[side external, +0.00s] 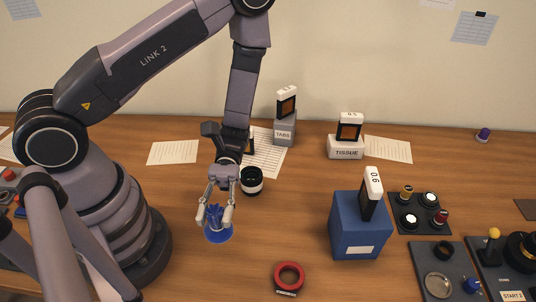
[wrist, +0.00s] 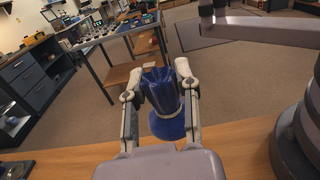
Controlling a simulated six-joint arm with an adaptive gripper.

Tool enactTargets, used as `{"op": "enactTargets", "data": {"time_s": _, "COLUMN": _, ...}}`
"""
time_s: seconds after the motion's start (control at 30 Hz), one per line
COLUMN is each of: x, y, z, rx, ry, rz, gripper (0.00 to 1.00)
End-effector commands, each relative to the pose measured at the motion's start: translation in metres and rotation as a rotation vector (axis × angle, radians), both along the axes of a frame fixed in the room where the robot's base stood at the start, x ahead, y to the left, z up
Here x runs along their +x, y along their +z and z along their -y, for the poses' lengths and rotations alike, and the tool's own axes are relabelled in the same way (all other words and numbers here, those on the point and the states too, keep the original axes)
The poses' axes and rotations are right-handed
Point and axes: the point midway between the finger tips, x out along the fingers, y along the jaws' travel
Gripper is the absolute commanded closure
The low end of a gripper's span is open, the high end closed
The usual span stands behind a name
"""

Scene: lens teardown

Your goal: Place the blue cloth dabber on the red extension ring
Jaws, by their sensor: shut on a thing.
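The blue cloth dabber (side external: 214,217) is a gathered blue cloth with a pale tie and a rounded blue end. My gripper (side external: 215,219) is shut on it, one finger on each side. In the wrist view the dabber (wrist: 160,92) sits between the two fingers (wrist: 159,104). In the side external view a blue round shape shows beneath it; I cannot tell how far it is above the table. The red extension ring (side external: 289,275) lies on the table at the bottom middle, right of and nearer than my gripper, with a small label in front. The ring is not seen in the wrist view.
A black lens part with a white band (side external: 252,180) stands just behind my gripper. A blue box (side external: 358,228) holding a tall marked card stands right of the ring. Dark trays with small parts (side external: 419,211) lie at far right. The table between gripper and ring is clear.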

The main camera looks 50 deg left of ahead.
Motion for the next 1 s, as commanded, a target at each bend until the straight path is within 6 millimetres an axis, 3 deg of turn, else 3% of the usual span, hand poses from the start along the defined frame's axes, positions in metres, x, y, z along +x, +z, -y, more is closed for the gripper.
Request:
{"op": "enactTargets", "data": {"time_s": 0.3, "x": 0.049, "y": -0.036, "z": 0.062, "rx": -0.003, "ry": -0.006, "rz": 0.003, "gripper": 0.95}}
{"op": "enactTargets", "data": {"time_s": 0.5, "x": 0.069, "y": -0.074, "z": 0.086, "rx": -0.001, "ry": -0.003, "rz": 0.000, "gripper": 0.95}}
{"op": "enactTargets", "data": {"time_s": 0.77, "x": 0.080, "y": -0.094, "z": 0.099, "rx": -0.001, "ry": -0.002, "rz": 0.000, "gripper": 0.95}}
{"op": "enactTargets", "data": {"time_s": 1.0, "x": 0.081, "y": -0.124, "z": 0.099, "rx": 0.000, "ry": -0.002, "rz": 0.000, "gripper": 0.95}}
